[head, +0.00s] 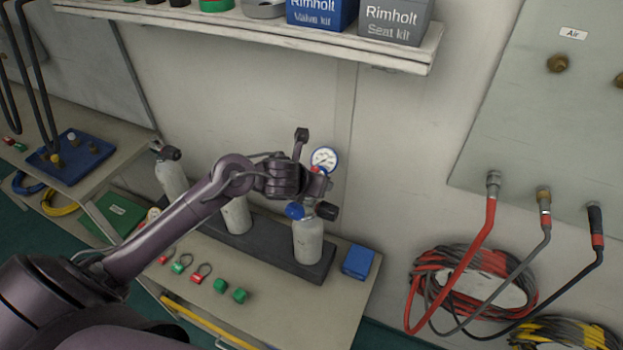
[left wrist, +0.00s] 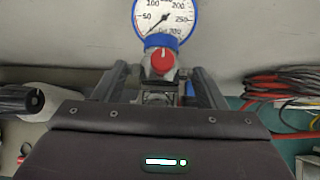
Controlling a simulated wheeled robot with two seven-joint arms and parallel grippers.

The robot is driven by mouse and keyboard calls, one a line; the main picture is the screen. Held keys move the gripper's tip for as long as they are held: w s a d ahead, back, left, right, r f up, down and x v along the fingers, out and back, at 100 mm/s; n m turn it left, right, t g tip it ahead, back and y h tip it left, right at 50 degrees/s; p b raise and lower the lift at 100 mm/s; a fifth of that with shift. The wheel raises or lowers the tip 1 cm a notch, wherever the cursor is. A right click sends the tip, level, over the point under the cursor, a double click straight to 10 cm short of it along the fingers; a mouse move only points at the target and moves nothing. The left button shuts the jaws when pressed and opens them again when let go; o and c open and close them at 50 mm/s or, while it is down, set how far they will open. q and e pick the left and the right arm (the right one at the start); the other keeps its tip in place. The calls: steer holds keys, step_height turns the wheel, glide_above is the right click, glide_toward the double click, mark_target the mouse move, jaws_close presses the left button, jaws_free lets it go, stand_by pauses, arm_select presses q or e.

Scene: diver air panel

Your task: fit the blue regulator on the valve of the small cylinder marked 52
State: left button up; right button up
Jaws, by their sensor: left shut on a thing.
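The blue regulator, with its round white gauge (head: 324,158), is at my left gripper (head: 316,186). In the left wrist view its blue-rimmed gauge (left wrist: 165,18) and red knob (left wrist: 163,61) show between the two fingers, and the left gripper (left wrist: 160,88) is shut on it. A blue round part (head: 294,211) shows just below the gripper. Directly under stands the right-hand small grey cylinder (head: 307,242), upright, with a black valve knob (head: 327,211). The gripper hides the joint, so I cannot tell whether regulator and valve touch. No number is readable on the cylinders.
Two more cylinders, a middle one (head: 237,216) and a left one (head: 172,178), stand along the dark rack (head: 262,243). A blue box (head: 357,262) sits right of it. Green caps (head: 221,286) and red and green tagged rings lie in front. A shelf (head: 250,30) overhangs; hoses hang right.

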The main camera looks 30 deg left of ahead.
arm_select(q)
steer(key=shift+f+b, duration=1)
steer(key=shift+b, duration=0.15)
stand_by(1.4)
steer(key=o, duration=1.5)
steer(key=shift+s+f, duration=0.1)
steer(key=p+v, duration=0.2)
steer(key=v, duration=0.6)
